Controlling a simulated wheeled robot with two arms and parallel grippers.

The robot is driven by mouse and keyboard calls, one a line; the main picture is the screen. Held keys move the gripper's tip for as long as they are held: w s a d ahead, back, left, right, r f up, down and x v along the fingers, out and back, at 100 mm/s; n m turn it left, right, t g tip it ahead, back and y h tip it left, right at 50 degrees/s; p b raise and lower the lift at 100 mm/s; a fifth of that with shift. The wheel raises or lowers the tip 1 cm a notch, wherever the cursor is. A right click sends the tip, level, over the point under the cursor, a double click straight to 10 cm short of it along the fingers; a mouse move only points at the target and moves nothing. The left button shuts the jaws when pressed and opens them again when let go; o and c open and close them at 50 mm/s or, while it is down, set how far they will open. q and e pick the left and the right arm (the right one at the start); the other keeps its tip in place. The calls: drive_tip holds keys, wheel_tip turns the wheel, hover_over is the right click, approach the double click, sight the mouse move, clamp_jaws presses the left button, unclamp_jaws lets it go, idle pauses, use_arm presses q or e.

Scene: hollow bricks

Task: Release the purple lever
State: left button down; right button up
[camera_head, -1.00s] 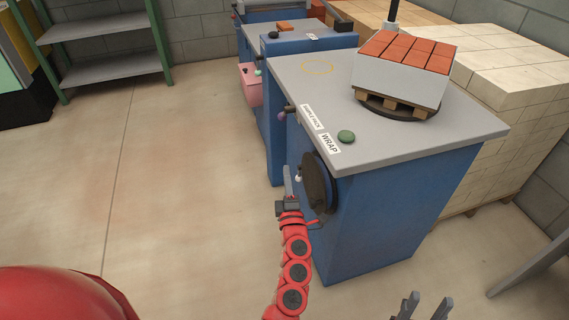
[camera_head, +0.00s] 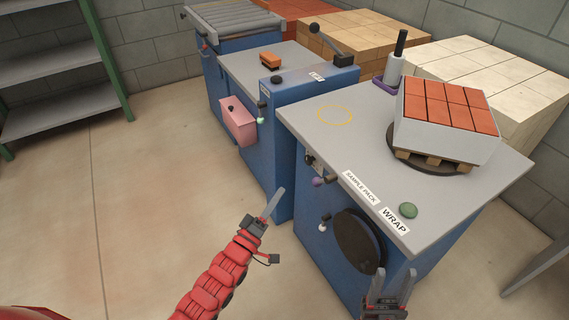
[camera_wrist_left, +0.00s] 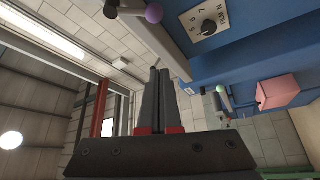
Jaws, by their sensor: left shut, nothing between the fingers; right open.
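The purple lever (camera_head: 318,181) has a round purple knob on the blue front of the wrap bench. In the left wrist view its purple ball (camera_wrist_left: 154,14) is at the top edge, beyond and above my fingertips. My left gripper (camera_head: 276,196) is shut and empty, in front of the bench and left of the knob, with a visible gap between. Its closed fingers also show in the left wrist view (camera_wrist_left: 160,85). My right gripper (camera_head: 390,285) is open and empty, in front of the bench's right part near the bottom edge.
A black wheel (camera_head: 358,242) with a white-tipped handle sits below the bench top (camera_head: 340,135). A numbered dial (camera_wrist_left: 208,26) is close by. A wrapped brick pack (camera_head: 440,125) stands on top. The floor (camera_head: 150,190) at left is clear.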

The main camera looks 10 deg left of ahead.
sight(323, 180)
use_arm(q)
drive_tip(key=shift+d, duration=0.1)
drive_tip(key=shift+r, duration=0.1)
drive_tip(key=w+d+b, duration=0.1)
drive_tip(key=w+d, duration=0.5)
drive_tip(key=d, duration=0.1)
drive_tip(key=shift+w+r, duration=0.15)
drive_tip(key=shift+r, duration=0.1)
idle(0.3)
